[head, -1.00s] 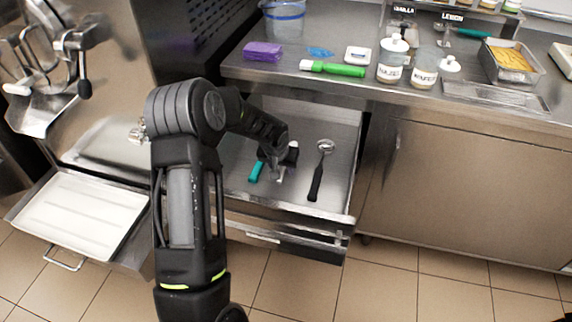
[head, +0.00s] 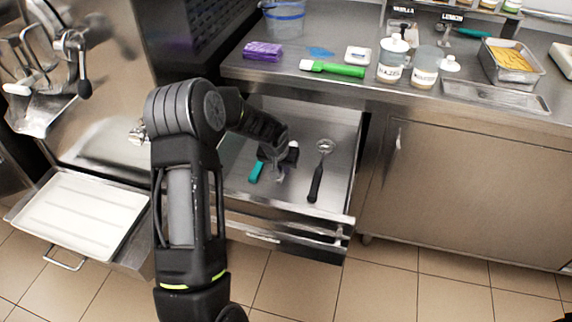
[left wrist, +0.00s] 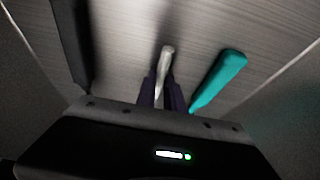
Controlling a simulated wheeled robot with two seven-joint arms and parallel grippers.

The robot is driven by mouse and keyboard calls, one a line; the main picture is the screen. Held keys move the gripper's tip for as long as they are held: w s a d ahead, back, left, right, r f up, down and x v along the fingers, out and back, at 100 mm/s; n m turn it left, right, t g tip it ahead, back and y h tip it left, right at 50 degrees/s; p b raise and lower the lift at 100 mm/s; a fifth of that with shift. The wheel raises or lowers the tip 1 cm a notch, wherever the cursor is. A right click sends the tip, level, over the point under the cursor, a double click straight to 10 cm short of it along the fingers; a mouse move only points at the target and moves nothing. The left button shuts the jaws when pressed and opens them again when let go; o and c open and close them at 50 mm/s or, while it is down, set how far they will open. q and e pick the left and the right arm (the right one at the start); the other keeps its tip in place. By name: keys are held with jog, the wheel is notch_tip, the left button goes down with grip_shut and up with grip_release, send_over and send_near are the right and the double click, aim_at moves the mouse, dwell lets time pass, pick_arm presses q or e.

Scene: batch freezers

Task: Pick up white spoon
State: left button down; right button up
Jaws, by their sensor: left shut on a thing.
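The white spoon shows in the left wrist view (left wrist: 166,62) as a pale handle end between the dark fingers. In the head view only a small white part (head: 293,144) shows beside my gripper, and I cannot tell if it belongs to the spoon. My left gripper (head: 277,172) reaches down into the open drawer. In the left wrist view its fingers (left wrist: 162,92) are shut on the pale handle. The rest of the spoon is hidden by the gripper. My right gripper is not in view.
A teal-handled tool (head: 256,172) lies close beside my left gripper. A black-handled scoop (head: 317,180) lies to the right in the open drawer (head: 340,130). The drawer's walls surround the gripper. The counter above (head: 385,92) holds jars and a green-handled tool (head: 335,68).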

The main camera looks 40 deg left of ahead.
pick_arm(q)
jog(key=shift+r, duration=0.1)
notch_tip(320, 180, up, 10)
dwell(0.6)
dwell(0.4)
jog(key=s+d+r+m+p, duration=0.1)
jog(key=d+r+p, duration=0.1)
jog(key=d+r, duration=0.3)
jog(key=s+d+r+m+h+p, duration=0.1)
jog(key=d+r, duration=0.4)
jog(key=d, duration=0.5)
jog(key=s+d+r+m+p, duration=0.1)
jog(key=s+d+r+p, duration=0.1)
jog(key=d+r+p, duration=0.3)
jog(key=d, duration=0.3)
jog(key=shift+s+d+r+m, duration=0.3)
jog(key=shift+m, duration=0.1)
